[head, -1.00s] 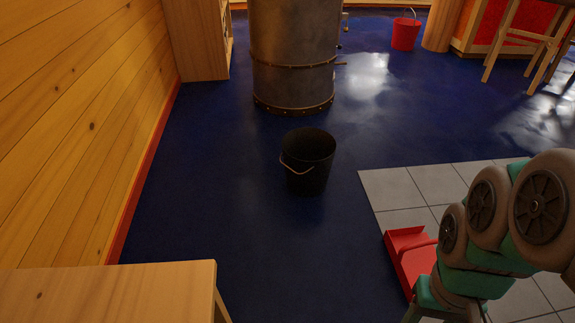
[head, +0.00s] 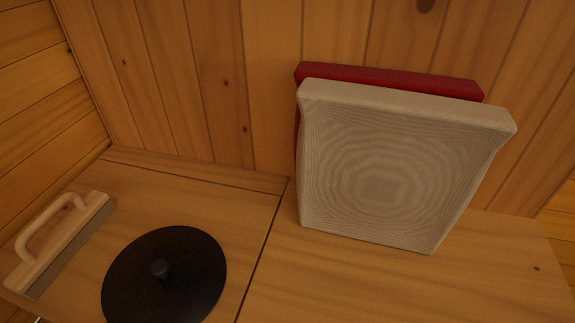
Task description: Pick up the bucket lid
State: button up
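The bucket lid (head: 190,272) is a round, flat black disc with a small knob at its centre. It lies flat, knob up, on a wooden top (head: 262,215) at the lower left of the head view. The lid's lower edge reaches close to the bottom of the picture. My gripper does not show in the current head view.
A wooden brush-like tool with a curved handle (head: 62,240) lies left of the lid. A beige cushion (head: 395,170) and a red cushion (head: 400,78) lean against the plank wall (head: 215,80) at the right. Bare wood shows between lid and cushions.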

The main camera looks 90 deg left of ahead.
aim_at(171, 274)
jog(key=u, duration=4)
